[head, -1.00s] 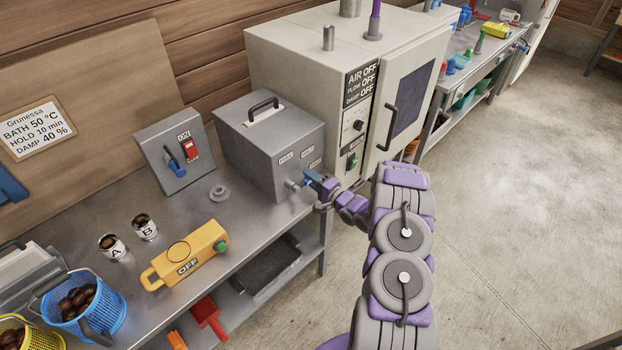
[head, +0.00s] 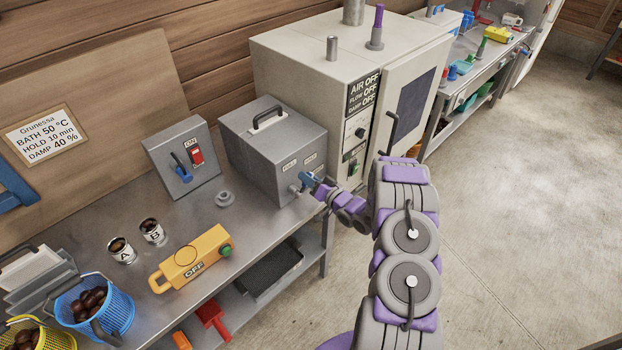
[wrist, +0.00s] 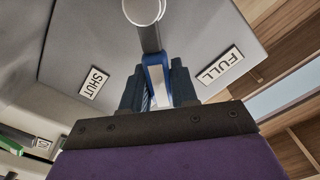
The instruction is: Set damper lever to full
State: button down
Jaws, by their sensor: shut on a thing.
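The damper lever (wrist: 150,38) sticks out from a round pivot on the front of a grey metal box (head: 262,168). In the wrist view its stem runs from the pivot into my gripper (wrist: 156,82), between the SHUT label (wrist: 93,83) and the FULL label (wrist: 220,65). My gripper is shut on the lever's blue handle (wrist: 157,70); the fingers hide part of it. In the head view my gripper (head: 316,187) is at the box's front, and the FULL label (head: 289,166) sits up and left of the pivot.
A cream oven cabinet (head: 300,60) stands right beside the box. A switch panel (head: 160,150), two cans, a yellow OFF unit (head: 200,252) and baskets of chestnuts stand on the steel bench. Open floor (head: 520,200) lies to the right.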

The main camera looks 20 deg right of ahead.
jog(key=n, duration=0.1)
jog(key=a+n, duration=0.1)
jog(key=n, duration=0.1)
jog(key=shift+s+a+r, duration=0.15)
jog(key=shift+s+a, duration=0.15)
jog(key=shift+s, duration=0.1)
jog(key=shift+s+a+r+n+b, duration=0.15)
jog(key=shift+a+n+b, duration=0.3)
jog(key=shift+n, duration=0.3)
jog(key=shift+s+a+n+b, duration=0.2)
jog(key=shift+a+n+b, duration=0.2)
jog(key=shift+n, duration=0.4)
jog(key=shift+s+a+r+n+b, duration=0.15)
jog(key=shift+a+n+b, duration=0.25)
jog(key=shift+n, duration=0.35)
jog(key=shift+a+f, duration=0.1)
jog(key=c, duration=1.2)
grip_release()
jog(key=shift+o, duration=0.8)
jog(key=shift+w, duration=0.1)
jog(key=shift+o, duration=0.4)
jog(key=shift+d+r, duration=0.2)
jog(key=shift+r, duration=0.05)
jog(key=p+v, duration=0.1)
jog(key=v, duration=1.6)
